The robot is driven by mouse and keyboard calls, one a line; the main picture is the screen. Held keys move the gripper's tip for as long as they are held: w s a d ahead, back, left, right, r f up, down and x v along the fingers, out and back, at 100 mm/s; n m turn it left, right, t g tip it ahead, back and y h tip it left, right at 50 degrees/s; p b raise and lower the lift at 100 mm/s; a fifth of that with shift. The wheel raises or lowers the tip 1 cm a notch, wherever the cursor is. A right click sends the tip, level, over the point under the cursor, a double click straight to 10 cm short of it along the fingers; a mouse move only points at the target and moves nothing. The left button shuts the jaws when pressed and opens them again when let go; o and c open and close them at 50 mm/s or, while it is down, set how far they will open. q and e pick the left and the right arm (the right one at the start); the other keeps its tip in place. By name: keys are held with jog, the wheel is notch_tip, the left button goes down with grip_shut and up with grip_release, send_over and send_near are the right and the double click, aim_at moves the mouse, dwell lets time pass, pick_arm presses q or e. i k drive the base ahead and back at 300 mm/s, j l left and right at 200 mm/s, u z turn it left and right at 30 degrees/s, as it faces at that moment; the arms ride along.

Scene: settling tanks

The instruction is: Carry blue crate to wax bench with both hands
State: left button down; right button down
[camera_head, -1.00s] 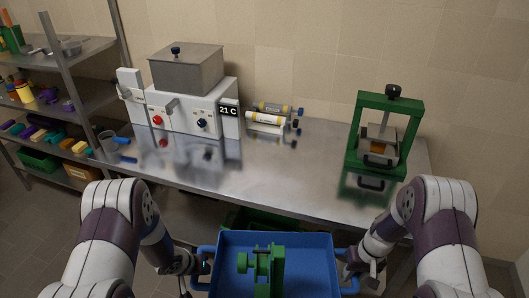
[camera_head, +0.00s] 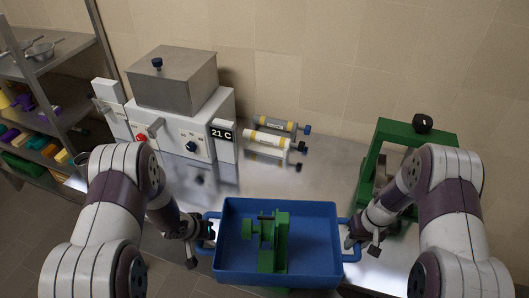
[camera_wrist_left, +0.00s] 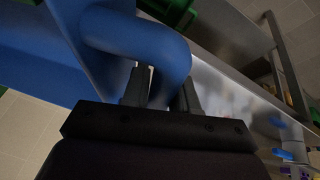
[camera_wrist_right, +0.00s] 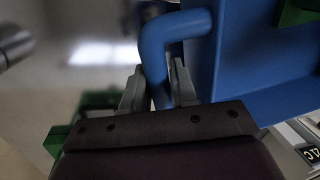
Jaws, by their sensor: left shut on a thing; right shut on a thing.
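The blue crate (camera_head: 312,277) is held between my two arms in the head view, at the front edge of the steel bench (camera_head: 240,183). A green clamp-like device (camera_head: 268,243) stands inside it. My left gripper (camera_head: 208,229) is shut on the crate's left handle, and the blue handle (camera_wrist_left: 178,60) shows between its fingers in the left wrist view. My right gripper (camera_head: 350,232) is shut on the right handle; that handle (camera_wrist_right: 158,65) shows between its fingers in the right wrist view. The crate looks about level. Its underside is hidden.
A white heater unit (camera_head: 185,130) with a metal tank and a "21 C" display stands at the back left. A green press frame (camera_head: 385,150) stands at the right, partly behind my right arm. Shelves (camera_head: 45,90) stand at the far left.

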aim_at(282, 186)
jog(key=i, duration=0.95)
